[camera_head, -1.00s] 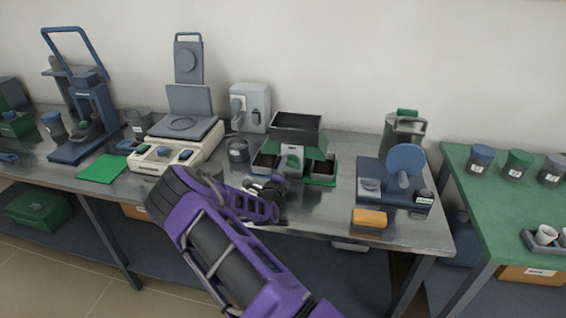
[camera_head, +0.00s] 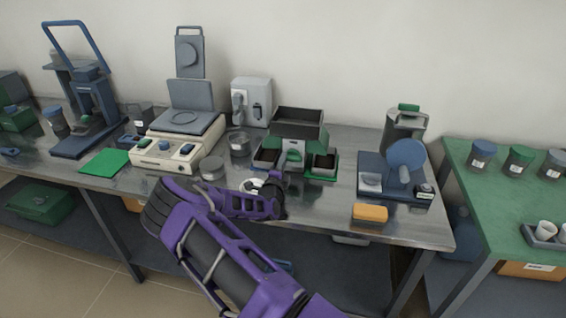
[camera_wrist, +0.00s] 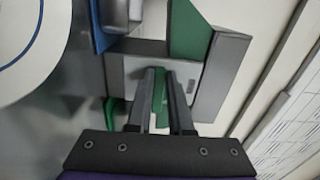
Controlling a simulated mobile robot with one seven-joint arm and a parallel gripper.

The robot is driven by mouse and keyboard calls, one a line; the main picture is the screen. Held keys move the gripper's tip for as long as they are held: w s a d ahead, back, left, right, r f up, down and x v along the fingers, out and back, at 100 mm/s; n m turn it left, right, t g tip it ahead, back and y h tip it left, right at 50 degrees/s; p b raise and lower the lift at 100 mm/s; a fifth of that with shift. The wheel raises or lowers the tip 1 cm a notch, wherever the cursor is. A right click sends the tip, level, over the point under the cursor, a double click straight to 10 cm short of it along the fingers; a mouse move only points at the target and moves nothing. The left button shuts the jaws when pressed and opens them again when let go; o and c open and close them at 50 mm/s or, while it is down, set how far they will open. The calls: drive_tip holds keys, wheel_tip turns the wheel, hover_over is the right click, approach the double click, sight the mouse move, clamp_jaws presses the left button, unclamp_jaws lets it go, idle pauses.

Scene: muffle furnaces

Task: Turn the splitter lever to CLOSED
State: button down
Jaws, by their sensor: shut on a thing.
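The splitter (camera_head: 297,124) stands in the middle of the steel bench, with a dark hopper on top and a grey-and-green front. Its green lever (camera_head: 291,155) shows on the front in the head view. In the wrist view, the two dark fingers of my gripper (camera_wrist: 161,100) are shut on the green lever (camera_wrist: 160,84), which shows as a narrow strip between them. The splitter's grey body (camera_wrist: 219,76) lies around and behind the fingers. In the head view my purple arm reaches up to the splitter's front, and the fingertips are hard to make out.
Dark collecting pans (camera_head: 323,164) sit at the splitter's sides. A cream-coloured instrument (camera_head: 160,157) and glass jars (camera_head: 240,145) stand to the left. A blue device (camera_head: 405,158) and a yellow block (camera_head: 370,212) stand to the right.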

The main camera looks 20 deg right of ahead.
drive_tip(key=c, duration=0.8)
unclamp_jaws()
drive_tip(key=v, duration=1.7)
drive_tip(key=shift+s+a, duration=0.2)
